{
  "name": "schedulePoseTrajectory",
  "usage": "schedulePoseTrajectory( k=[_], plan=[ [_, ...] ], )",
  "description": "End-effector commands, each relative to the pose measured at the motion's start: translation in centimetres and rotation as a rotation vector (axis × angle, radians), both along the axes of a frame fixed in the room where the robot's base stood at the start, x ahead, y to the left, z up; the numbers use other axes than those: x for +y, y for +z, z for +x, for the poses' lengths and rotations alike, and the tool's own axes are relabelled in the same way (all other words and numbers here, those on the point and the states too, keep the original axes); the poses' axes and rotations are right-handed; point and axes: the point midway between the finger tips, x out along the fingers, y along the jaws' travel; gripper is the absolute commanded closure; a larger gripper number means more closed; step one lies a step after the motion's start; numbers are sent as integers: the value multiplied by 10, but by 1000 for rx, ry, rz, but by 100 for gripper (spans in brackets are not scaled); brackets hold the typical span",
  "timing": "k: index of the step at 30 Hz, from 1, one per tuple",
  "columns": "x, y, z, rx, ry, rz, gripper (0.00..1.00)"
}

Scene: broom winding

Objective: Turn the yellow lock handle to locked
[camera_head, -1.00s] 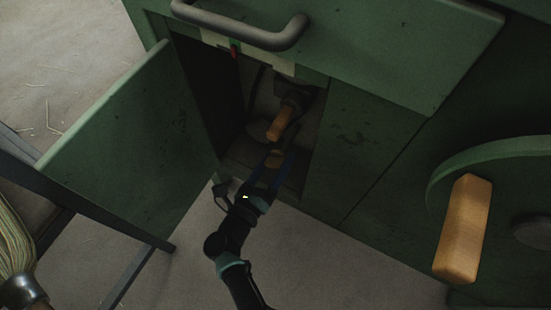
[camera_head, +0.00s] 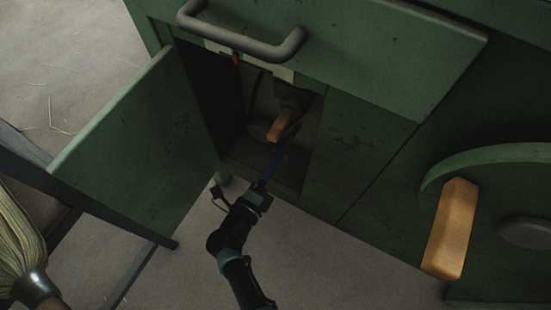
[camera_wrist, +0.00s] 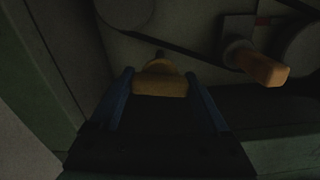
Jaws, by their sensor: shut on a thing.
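The yellow lock handle (camera_wrist: 160,85) shows in the wrist view as a short bar lying crosswise between the two blue fingers of my gripper (camera_wrist: 161,75). The fingers are shut on it. In the head view my gripper (camera_head: 278,160) reaches into the open compartment with its fingers seen almost edge-on, and I cannot make out the yellow handle there. Whether the handle stands at locked cannot be told from these dark views.
An orange wooden crank handle (camera_head: 281,124) sticks out just above my fingers; it is right of them in the wrist view (camera_wrist: 262,68). The green door (camera_head: 145,150) stands open at left. A grey bar (camera_head: 245,38) is above. A larger wooden handle (camera_head: 451,228) is at right.

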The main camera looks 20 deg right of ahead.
Motion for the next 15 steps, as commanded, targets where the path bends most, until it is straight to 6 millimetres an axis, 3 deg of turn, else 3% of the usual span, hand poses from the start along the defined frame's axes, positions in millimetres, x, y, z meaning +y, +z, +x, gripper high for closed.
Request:
schedulePoseTrajectory(
  k=[15],
  plan=[
    [1,-1,-1,27,1,-20,76]
  ],
)
